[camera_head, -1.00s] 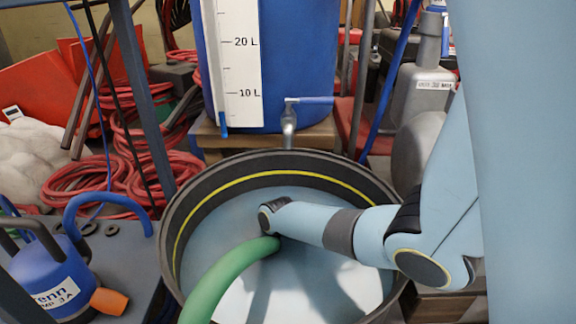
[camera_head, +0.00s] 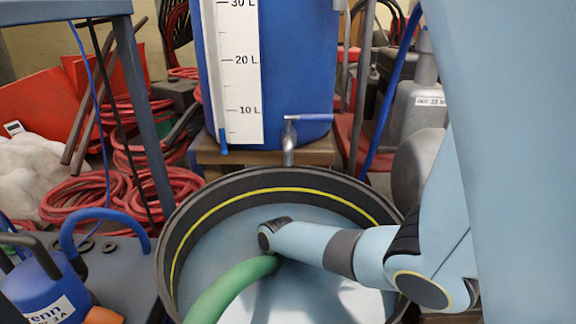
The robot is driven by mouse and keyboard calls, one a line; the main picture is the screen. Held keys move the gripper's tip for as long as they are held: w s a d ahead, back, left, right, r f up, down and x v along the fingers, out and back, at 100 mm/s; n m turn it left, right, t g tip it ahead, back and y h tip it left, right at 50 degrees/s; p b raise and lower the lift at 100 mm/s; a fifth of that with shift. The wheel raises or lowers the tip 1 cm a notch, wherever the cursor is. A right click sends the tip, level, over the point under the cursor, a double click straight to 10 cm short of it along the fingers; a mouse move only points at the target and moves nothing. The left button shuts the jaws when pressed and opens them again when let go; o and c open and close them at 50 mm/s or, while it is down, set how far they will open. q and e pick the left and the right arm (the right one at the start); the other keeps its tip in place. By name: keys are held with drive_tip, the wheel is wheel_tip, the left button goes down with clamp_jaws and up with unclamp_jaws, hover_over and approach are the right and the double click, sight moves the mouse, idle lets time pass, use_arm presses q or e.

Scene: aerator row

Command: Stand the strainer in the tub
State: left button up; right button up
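The tub (camera_head: 180,229) is a round black vessel with a yellow line inside its wall and a pale blue interior. A green hose (camera_head: 232,290) runs into it from the bottom edge of the view. The hose's far end passes out of sight beneath the end of my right arm, which reaches over the tub from the right. I cannot see my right gripper; the arm's visible end is a rounded joint. No strainer shows, so I cannot tell whether it is on the hose or held. My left gripper is outside the view.
A blue tank (camera_head: 300,60) with a litre scale and a tap (camera_head: 289,140) stands behind the tub. A blue pump (camera_head: 40,287) sits on a dark surface at left. Coiled red hoses (camera_head: 85,203) and a grey frame post (camera_head: 152,120) stand behind it. Grey containers are at right.

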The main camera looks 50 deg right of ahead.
drive_tip(key=shift+f, duration=0.3)
drive_tip(key=o, duration=1.5)
drive_tip(key=v, duration=1.2)
